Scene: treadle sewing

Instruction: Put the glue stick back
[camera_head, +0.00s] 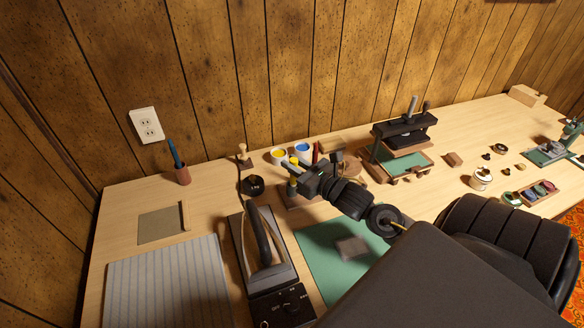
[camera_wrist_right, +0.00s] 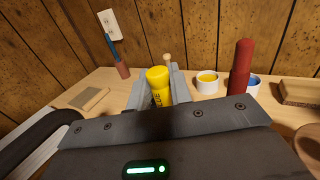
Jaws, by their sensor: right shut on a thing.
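The glue stick (camera_wrist_right: 159,86) is yellow with dark lettering and stands roughly upright in the right wrist view. My right gripper (camera_head: 291,169) is shut on it, with one finger on each side. In the head view only a small yellow part of the glue stick (camera_head: 294,161) shows at the fingertips. The gripper is over the back of the table, in front of the paint pots. Its body hides the lower end of the glue stick in the wrist view, so I cannot tell whether that end touches anything. My left gripper is not in view.
A yellow pot (camera_head: 278,157), a blue pot (camera_head: 302,148) and a red stick (camera_wrist_right: 241,69) stand close behind and beside the gripper. An iron (camera_head: 264,240) stands in front. A brown cup (camera_head: 183,175) is farther left. A press (camera_head: 404,132) stands to the right.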

